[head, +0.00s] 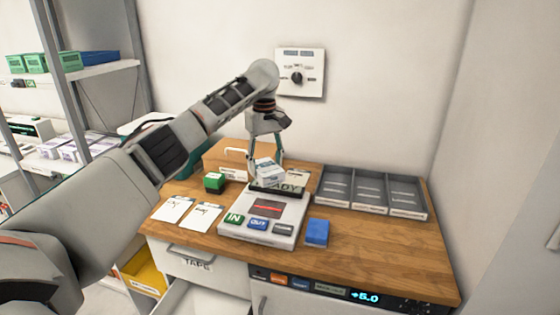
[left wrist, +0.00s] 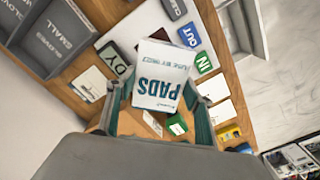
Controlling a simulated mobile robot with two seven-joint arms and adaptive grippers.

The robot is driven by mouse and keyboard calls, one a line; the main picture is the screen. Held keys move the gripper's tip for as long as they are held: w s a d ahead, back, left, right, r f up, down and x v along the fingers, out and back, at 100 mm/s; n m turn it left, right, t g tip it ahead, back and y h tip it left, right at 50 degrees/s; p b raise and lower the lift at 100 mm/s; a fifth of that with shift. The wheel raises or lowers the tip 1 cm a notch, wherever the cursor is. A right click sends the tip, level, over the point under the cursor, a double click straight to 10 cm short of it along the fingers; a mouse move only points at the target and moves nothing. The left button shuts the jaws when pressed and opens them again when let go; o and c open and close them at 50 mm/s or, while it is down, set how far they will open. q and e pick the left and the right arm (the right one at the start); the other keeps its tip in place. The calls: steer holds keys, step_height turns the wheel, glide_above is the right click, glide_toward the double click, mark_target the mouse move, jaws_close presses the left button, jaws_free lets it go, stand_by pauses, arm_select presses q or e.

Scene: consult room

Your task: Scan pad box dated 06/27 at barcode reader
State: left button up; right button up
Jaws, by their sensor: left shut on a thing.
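My left gripper (head: 266,158) is shut on a white pad box (head: 270,173) with teal print. In the left wrist view the pad box (left wrist: 165,75) sits between the fingers (left wrist: 158,100), with "PADS" and a "USE BY" line upside down; I cannot read the date surely. The barcode reader (head: 285,209) is a pale desk unit with a dark red window, a display ending in "DY", and IN, OUT and grey buttons. The box is over the reader's back part, in front of the display; I cannot tell whether they touch. My right gripper is not in view.
A blue box (head: 317,232) lies right of the reader. Grey divided trays (head: 372,190) stand at the back right. A green block (head: 214,182) and white cards (head: 173,209) lie left. A drawer labelled TAPE (head: 197,267) is below. Shelves stand at far left.

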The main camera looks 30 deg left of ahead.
arm_select(q)
steer(key=shift+w+f, duration=0.1)
steer(key=shift+w, duration=0.05)
steer(key=shift+f, duration=0.5)
step_height(320, 180, down, 7)
steer(key=shift+r, duration=4.65)
